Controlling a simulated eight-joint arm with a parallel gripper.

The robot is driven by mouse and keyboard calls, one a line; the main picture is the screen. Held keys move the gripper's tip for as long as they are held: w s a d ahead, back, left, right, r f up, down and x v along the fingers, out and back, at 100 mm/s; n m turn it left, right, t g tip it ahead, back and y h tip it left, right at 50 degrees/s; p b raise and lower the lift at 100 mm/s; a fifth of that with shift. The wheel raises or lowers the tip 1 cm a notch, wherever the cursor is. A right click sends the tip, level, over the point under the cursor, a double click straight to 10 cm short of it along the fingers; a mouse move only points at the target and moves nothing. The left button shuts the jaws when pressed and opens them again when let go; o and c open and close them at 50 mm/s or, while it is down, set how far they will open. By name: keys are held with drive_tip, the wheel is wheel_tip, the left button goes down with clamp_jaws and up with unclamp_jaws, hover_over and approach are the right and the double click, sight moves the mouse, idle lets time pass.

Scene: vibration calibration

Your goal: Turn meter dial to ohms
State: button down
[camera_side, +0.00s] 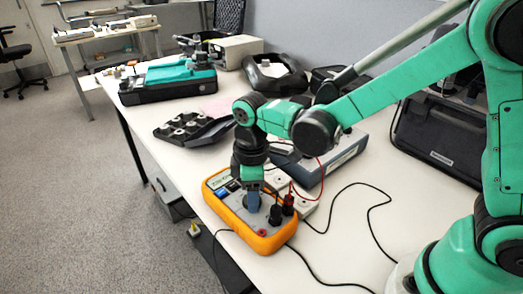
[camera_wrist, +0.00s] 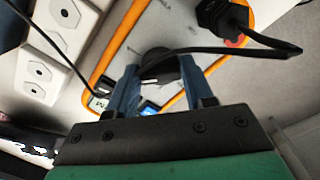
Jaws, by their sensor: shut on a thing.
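The orange-rimmed meter (camera_side: 277,240) lies near the table's front edge in the side view. Its grey face and orange rim also show in the wrist view (camera_wrist: 112,45). My gripper (camera_side: 252,203) points down onto the meter's face. In the wrist view, my gripper's two blue fingers (camera_wrist: 158,78) stand on either side of the dark round dial (camera_wrist: 160,64) and are shut on it. A black cable crosses in front of the dial, and its pointer and markings cannot be read. In the side view the gripper hides the dial.
A white socket strip (camera_wrist: 48,50) lies alongside the meter. A grey-blue box (camera_side: 335,163) stands behind.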

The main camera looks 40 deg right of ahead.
drive_tip(key=shift+c, duration=1.7)
unclamp_jaws()
drive_tip(key=shift+r, duration=2.8)
drive_tip(key=s+d+r+m+t, duration=0.3)
drive_tip(key=s+d+m+t, duration=0.2)
drive_tip(key=d+m+t, duration=0.2)
drive_tip(key=d+m, duration=0.2)
drive_tip(key=m, duration=0.1)
drive_tip(key=shift+s+d+r+m, duration=0.2)
drive_tip(key=shift+s+d+m, duration=0.05)
drive_tip(key=shift+s+m, duration=0.1)
